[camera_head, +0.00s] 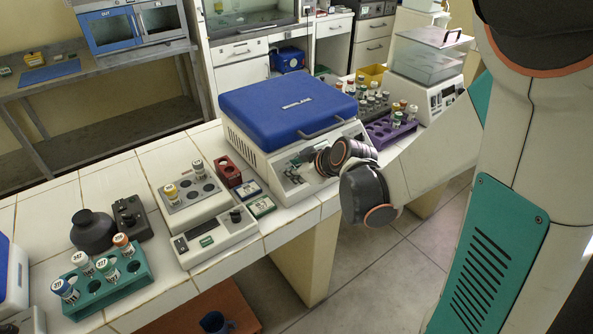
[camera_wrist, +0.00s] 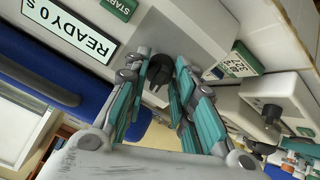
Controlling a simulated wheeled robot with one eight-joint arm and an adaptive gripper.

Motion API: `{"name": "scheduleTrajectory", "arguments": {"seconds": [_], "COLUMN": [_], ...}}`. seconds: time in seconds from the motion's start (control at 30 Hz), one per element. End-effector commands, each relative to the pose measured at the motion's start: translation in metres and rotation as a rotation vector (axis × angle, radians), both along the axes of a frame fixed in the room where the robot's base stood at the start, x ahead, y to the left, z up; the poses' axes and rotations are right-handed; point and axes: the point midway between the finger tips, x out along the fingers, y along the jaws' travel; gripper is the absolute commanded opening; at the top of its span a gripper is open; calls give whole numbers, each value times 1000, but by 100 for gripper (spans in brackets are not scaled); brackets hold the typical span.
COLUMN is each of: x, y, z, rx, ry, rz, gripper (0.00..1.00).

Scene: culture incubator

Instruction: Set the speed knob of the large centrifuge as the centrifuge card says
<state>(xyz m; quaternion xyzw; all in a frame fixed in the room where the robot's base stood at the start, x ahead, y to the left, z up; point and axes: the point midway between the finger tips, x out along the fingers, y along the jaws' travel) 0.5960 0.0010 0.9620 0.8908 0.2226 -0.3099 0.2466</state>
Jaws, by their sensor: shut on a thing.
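The large centrifuge (camera_head: 285,108) stands on the tiled bench, with its blue lid closed. Its sloped front panel is partly hidden by my arm in the head view. In the wrist view its display (camera_wrist: 70,32) reads "READY 0 S", beside a green START label (camera_wrist: 120,8). My gripper (camera_wrist: 162,66) is at this panel, its fingers closed around the dark speed knob (camera_wrist: 158,78). The knob's pointer setting cannot be read. A green-edged card (camera_head: 262,207) lies on the bench in front; a green-edged card with small print also shows in the wrist view (camera_wrist: 238,62).
A blue-edged card (camera_head: 248,190) and a red rack (camera_head: 228,172) lie left of the centrifuge. A block device with a knob (camera_head: 215,238) stands nearer. A purple tube rack (camera_head: 388,134) and a clear-lidded bath (camera_head: 428,60) stand to the right, near my arm.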

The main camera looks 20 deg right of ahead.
Motion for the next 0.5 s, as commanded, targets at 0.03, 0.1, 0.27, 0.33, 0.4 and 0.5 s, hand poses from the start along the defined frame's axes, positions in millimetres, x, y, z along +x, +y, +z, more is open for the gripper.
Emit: {"name": "scheduleTrajectory", "arguments": {"seconds": [0.03,0.1,0.27,0.33,0.4,0.5], "x": [0,0,0,0,0,0], "y": [0,0,0,0,0,0], "z": [-1,0,0,0,0,0], "rx": [17,43,86,98,108,116], "ry": [7,15,29,33,37,40], "rz": [-21,-53,-107,-123,-135,-146], "gripper": [0,0,0,0,0,0]}}
